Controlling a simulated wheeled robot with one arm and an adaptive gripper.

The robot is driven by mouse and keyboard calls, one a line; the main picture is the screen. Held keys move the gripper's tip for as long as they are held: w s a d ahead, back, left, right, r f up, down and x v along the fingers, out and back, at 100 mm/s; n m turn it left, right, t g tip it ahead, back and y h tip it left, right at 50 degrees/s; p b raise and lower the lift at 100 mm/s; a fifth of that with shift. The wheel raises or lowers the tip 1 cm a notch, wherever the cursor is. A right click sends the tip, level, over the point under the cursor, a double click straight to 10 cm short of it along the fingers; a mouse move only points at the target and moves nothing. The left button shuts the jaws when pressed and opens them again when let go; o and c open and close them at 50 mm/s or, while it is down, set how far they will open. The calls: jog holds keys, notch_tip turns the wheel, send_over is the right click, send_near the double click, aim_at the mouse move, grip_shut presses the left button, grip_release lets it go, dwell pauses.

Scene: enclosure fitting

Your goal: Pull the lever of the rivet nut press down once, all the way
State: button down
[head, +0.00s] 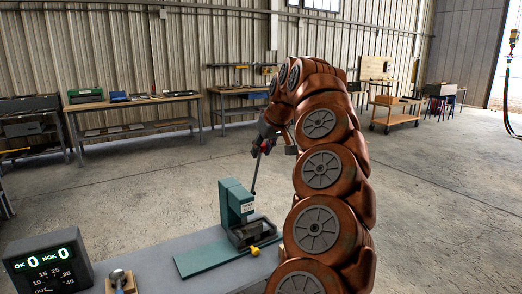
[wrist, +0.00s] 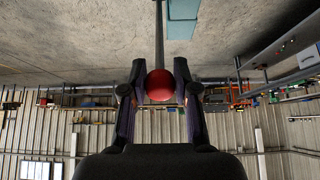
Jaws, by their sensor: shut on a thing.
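The rivet nut press (head: 232,203) is a green upright machine on a green base plate, standing on a grey table. Its dark lever (head: 255,173) points up and slightly right from the press head. The lever ends in a red knob (head: 266,147). My gripper (head: 263,146) is at the top of the lever and shut on the red knob. In the wrist view the knob (wrist: 159,85) sits between the two fingers of my gripper (wrist: 159,92), with the lever rod (wrist: 159,35) running away from it. Part of the green press (wrist: 182,20) shows at the top there.
A counter display (head: 48,262) reading OK 0 and NOK 0 stands at the table's left. A small wooden block with a dark tool (head: 121,281) is beside it. A yellow item (head: 255,251) lies by the press. Workbenches (head: 135,105) line the far wall; the floor between is clear.

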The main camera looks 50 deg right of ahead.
jog(key=shift+s+a+f+b, duration=0.15)
jog(key=shift+s+f+b, duration=0.05)
jog(key=shift+s+b, duration=0.25)
jog(key=shift+s+a+f+b, duration=0.2)
jog(key=shift+s+b, duration=0.15)
jog(key=shift+s, duration=0.15)
jog(key=shift+s+a+f+b, duration=0.15)
jog(key=shift+s+f+b, duration=0.2)
jog(key=shift+s+b, duration=0.3)
jog(key=shift+s+a+f+b, duration=0.15)
jog(key=shift+s+f+b, duration=0.25)
jog(key=shift+b, duration=0.3)
jog(key=shift+s, duration=0.1)
